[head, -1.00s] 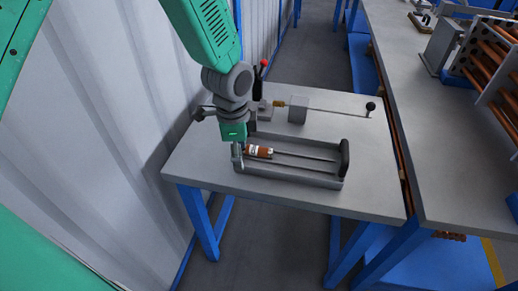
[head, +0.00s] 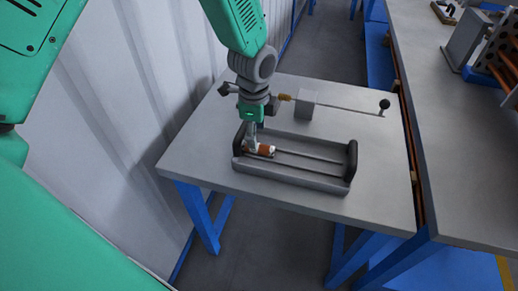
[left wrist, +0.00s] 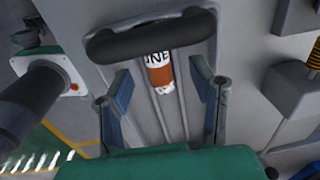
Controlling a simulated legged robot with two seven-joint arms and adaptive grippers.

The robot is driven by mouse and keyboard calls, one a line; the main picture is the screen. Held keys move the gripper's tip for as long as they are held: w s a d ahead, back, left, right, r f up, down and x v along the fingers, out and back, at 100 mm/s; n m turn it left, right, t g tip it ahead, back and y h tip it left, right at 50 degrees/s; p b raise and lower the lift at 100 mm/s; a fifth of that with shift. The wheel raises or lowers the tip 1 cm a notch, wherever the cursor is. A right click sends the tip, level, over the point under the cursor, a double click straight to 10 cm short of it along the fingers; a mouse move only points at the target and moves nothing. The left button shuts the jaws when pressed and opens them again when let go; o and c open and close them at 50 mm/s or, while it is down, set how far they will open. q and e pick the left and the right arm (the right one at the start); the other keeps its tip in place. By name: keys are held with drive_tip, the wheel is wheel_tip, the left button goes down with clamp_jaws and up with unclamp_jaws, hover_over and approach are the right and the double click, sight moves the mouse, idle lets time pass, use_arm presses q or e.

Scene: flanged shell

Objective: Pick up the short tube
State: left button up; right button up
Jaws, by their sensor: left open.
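The short tube (head: 266,150) is orange-brown with white bands. It lies in a grey tray-like holder (head: 290,183) with rails, near the holder's left end. My left gripper (head: 251,145) points down over the tube's left part and hides some of it. In the left wrist view the tube (left wrist: 160,76) shows dark lettering on a white band. It lies between the two spread fingers of my left gripper (left wrist: 161,84), with a gap on each side. The gripper is open and empty. My right gripper is not in view.
The holder has dark raised ends, one at the right (head: 351,160). Behind it on the grey table (head: 215,165) stand a grey block (head: 306,105) and a thin rod with a black knob (head: 384,104). A ribbed wall is at left, a larger bench (head: 465,150) at right.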

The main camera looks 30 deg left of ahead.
use_arm(q)
drive_tip(key=shift+s+f, duration=0.1)
drive_tip(key=shift+f, duration=0.35)
drive_tip(key=f, duration=0.4)
drive_tip(key=shift+a+f+b, duration=0.2)
drive_tip(key=shift+b, duration=0.2)
drive_tip(key=shift+r, duration=0.1)
clamp_jaws()
drive_tip(key=shift+c, duration=0.6)
unclamp_jaws()
drive_tip(key=shift+o, duration=0.6)
wheel_tip(320, 180, up, 14)
drive_tip(key=p, duration=0.2)
drive_tip(key=shift+s+d, duration=0.25)
drive_tip(key=shift+d, duration=0.05)
